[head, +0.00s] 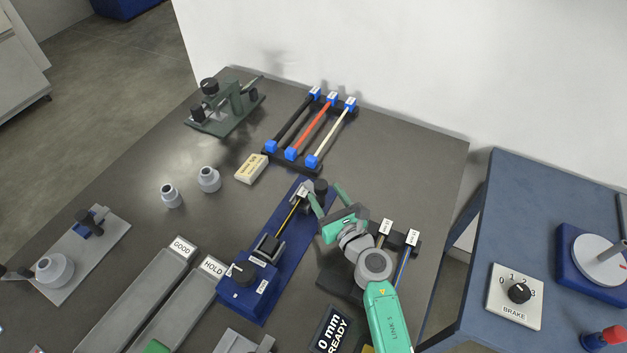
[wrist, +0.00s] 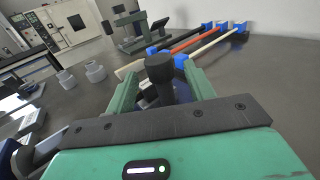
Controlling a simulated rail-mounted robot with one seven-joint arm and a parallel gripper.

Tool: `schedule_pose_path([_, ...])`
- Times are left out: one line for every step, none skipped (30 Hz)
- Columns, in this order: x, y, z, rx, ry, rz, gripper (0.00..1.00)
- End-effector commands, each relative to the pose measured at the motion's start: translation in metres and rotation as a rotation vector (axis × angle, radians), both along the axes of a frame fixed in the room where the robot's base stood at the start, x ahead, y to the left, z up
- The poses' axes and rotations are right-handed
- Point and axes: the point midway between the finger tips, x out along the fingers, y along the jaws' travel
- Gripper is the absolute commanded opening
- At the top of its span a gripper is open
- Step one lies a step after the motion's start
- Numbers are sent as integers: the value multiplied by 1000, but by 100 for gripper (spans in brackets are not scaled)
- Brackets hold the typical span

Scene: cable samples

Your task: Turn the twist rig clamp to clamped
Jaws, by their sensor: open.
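The twist rig is a long blue base (head: 283,278) with a black dial on a blue block at its near end. A dark cable sample (head: 289,216) runs along it toward the far end. There a black round-topped clamp knob (head: 320,185) stands upright. My gripper (head: 327,195) is at this far end, open, with its green fingers spread on either side of the knob. In the wrist view the knob (wrist: 160,68) shows between the two open fingers (wrist: 161,88), with gaps visible at both sides. The clamp's label is too small to read, and its lower part is partly hidden.
A rack with black, red and white cable samples (head: 331,127) lies beyond the rig. A second rack (head: 345,285) sits beside my arm. Grey GOOD (head: 140,300) and HOLD trays lie left. A yellowish block (head: 251,168) and grey weights (head: 208,179) stand on otherwise open table.

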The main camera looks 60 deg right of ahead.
Motion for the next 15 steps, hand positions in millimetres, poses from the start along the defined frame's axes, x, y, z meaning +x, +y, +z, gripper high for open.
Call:
schedule_pose_path([9,-7,-2,-2,-1,0,53])
schedule_pose_path([14,-11,-2,-3,-2,1,53])
schedule_pose_path([20,-15,-1,-3,-2,1,53])
schedule_pose_path([24,-18,-1,-2,-1,1,53])
schedule_pose_path([28,-21,-2,-1,-2,1,53])
schedule_pose_path([32,-24,-2,-1,-2,0,53])
schedule_pose_path([34,-26,-2,0,-2,1,53])
schedule_pose_path([37,-28,-1,0,-2,1,53])
schedule_pose_path([39,-29,-1,0,-3,1,53])
schedule_pose_path([40,-30,-1,0,-3,1,53])
schedule_pose_path([41,-31,0,0,-3,1,53])
schedule_pose_path([42,-31,0,1,-2,1,53])
schedule_pose_path([42,-32,0,2,-3,1,53])
schedule_pose_path([42,-32,0,2,-3,1,53])
schedule_pose_path([42,-32,1,2,-3,1,53])
